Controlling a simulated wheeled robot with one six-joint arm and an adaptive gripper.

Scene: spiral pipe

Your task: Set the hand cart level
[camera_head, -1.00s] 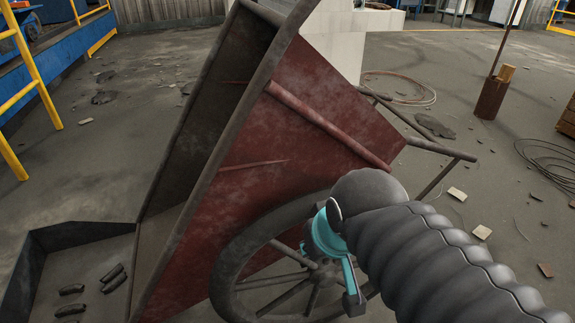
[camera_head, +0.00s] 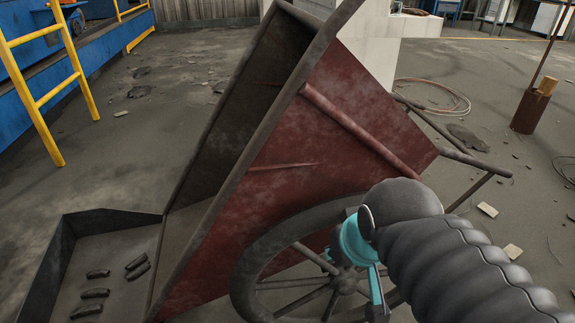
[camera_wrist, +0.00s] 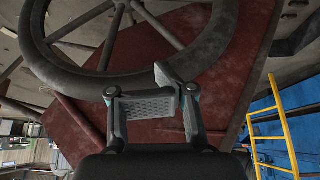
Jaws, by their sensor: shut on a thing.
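The hand cart (camera_head: 335,125) has a rusty red body with dark metal edges and stands steeply tipped, its open side facing left. Its spoked wheel (camera_head: 262,255) is at the bottom, partly behind my arm, and its handle bars (camera_head: 455,153) reach out to the right. In the wrist view the red body (camera_wrist: 85,125) and the wheel rim (camera_wrist: 105,82) are close by. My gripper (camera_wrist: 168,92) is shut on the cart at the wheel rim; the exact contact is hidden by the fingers. In the head view my gripper (camera_head: 377,290) shows only partly, beside the wheel.
A dark low tray (camera_head: 100,222) with several short dark pieces lies at lower left. A yellow ladder rail (camera_head: 45,95) and blue platform (camera_head: 90,55) are at the left. A white block (camera_head: 375,50) stands behind the cart. A rusty post (camera_head: 530,110) and debris are at the right.

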